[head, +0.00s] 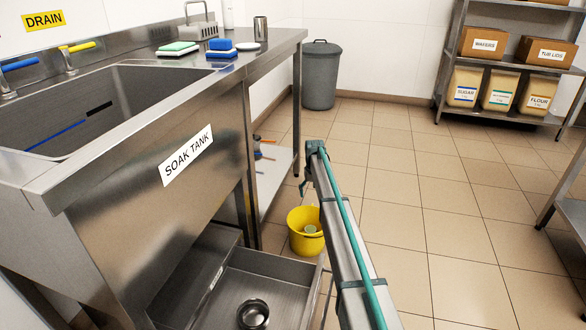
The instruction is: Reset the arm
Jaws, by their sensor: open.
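My arm (345,240) reaches from the bottom of the head view toward the middle, as a grey link with a green hose along it. It ends at a dark joint beside the right end of the sink bench. No object shows in a grasp.
A yellow bucket (303,240) stands close beside my arm. A grey bin (320,80) and shelf rack (500,62) stand behind.

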